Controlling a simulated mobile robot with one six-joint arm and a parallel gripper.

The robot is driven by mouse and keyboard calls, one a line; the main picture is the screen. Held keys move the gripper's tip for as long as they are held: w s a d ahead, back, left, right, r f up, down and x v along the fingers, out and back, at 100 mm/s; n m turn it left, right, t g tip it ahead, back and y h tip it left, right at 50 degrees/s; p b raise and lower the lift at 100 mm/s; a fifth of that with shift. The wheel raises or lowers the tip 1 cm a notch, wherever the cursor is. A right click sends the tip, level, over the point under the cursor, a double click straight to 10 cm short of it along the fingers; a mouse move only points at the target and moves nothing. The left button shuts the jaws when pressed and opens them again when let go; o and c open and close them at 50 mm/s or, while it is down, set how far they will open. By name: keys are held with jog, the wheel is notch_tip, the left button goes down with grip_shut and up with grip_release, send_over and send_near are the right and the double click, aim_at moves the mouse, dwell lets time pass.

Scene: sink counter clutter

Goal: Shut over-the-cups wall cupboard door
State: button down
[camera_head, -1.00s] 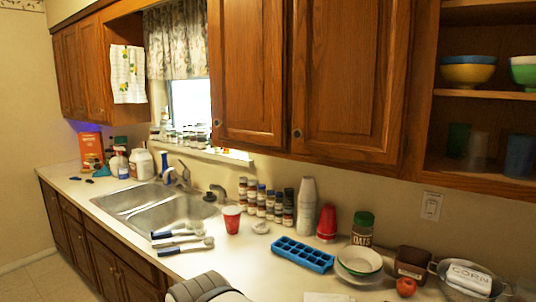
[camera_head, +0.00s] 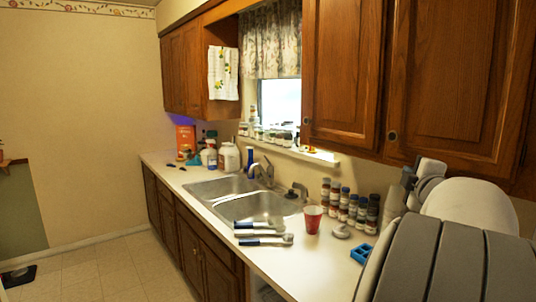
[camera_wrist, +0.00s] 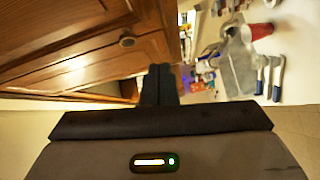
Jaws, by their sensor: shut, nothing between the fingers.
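Two brown wooden wall cupboard doors, the left one (camera_head: 343,70) and the right one (camera_head: 455,75), look shut in the head view. The open shelves seen earlier at the right are outside the current head view. Wooden cupboard fronts (camera_wrist: 60,25) with a round knob (camera_wrist: 127,40) fill the upper left of the wrist view. My gripper (camera_wrist: 160,70) is shut and empty, with its fingertips in front of the cupboard fronts; I cannot tell whether they touch. My arm covers the lower right of the head view and hides the counter there. Stacked cups are mostly hidden behind it.
The sink (camera_head: 240,200) is left of a red cup (camera_head: 312,219) and several spice jars (camera_head: 350,204). White-and-blue brushes (camera_head: 264,233) lie at the counter edge. A blue tray (camera_head: 362,253) is partly covered by my arm.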

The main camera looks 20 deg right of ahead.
jog(key=s+d+n+y, duration=0.1)
jog(key=s+d+n, duration=0.2)
jog(key=p, duration=0.3)
send_near(406, 155)
jog(key=w+a, duration=0.1)
jog(key=w, duration=0.3)
jog(key=shift+w+d+f+t+y+p, duration=0.1)
jog(key=shift+w+d+t+y+p, duration=0.1)
jog(key=shift+d+p, duration=0.25)
jog(key=shift+w+d+f+t+y+p, duration=0.1)
jog(key=shift+d+t+p, duration=0.1)
jog(key=shift+d, duration=0.45)
jog(key=shift+w+d, duration=0.2)
jog(key=shift+d, duration=0.45)
